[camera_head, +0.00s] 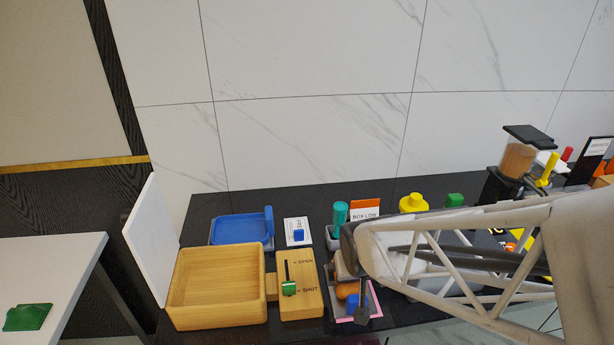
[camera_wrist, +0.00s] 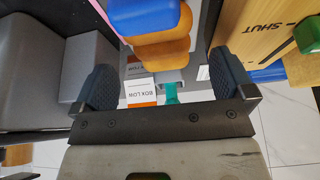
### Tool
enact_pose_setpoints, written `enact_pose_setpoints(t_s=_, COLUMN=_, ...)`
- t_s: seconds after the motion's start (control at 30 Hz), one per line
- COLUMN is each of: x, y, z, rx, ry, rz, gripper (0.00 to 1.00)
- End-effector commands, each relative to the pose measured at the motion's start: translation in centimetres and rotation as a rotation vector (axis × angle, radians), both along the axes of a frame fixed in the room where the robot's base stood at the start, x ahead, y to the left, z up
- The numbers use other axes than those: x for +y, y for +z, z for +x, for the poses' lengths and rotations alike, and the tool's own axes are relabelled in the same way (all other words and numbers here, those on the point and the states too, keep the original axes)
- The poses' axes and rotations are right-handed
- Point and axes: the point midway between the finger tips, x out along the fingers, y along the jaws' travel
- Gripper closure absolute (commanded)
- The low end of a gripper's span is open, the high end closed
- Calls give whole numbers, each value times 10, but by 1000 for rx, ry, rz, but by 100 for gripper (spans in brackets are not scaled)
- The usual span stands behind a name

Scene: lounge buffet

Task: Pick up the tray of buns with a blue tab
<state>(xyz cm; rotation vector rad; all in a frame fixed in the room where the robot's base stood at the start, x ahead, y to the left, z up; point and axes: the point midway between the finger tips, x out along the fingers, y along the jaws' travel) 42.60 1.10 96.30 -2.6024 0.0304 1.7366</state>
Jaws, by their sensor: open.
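The buns (camera_head: 346,291) are brown-orange, with a blue tab (camera_head: 354,303) beside them, low in the middle of the head view and partly behind my arm. In the wrist view, the blue tab (camera_wrist: 146,17) is at the top and the orange-brown buns (camera_wrist: 162,52) are below it. My gripper (camera_wrist: 165,82) is open, its dark fingers spread left and right of the buns with gaps on both sides. In the head view, one dark finger of my gripper (camera_head: 362,302) hangs by the blue tab. The tray under the buns is mostly hidden.
A wooden box (camera_head: 178,290) and an OPEN/SHUT board with a green slider (camera_head: 289,288) stand left. A blue tray (camera_head: 238,229) lies behind them. A teal cup (camera_head: 340,215) and a BOX LOW card (camera_head: 365,212) stand behind the buns. A pink-edged mat (camera_head: 374,298) lies below.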

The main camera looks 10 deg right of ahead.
Motion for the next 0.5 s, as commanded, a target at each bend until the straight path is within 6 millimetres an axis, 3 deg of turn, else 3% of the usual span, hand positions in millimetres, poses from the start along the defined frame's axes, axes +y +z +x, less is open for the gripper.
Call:
enact_pose_setpoints(t_s=0.3, x=0, y=-32, z=13, rx=2, ry=-1, rz=0, gripper=0)
enact_pose_setpoints(t_s=0.5, x=0, y=-38, z=15, rx=2, ry=-1, rz=0, gripper=0)
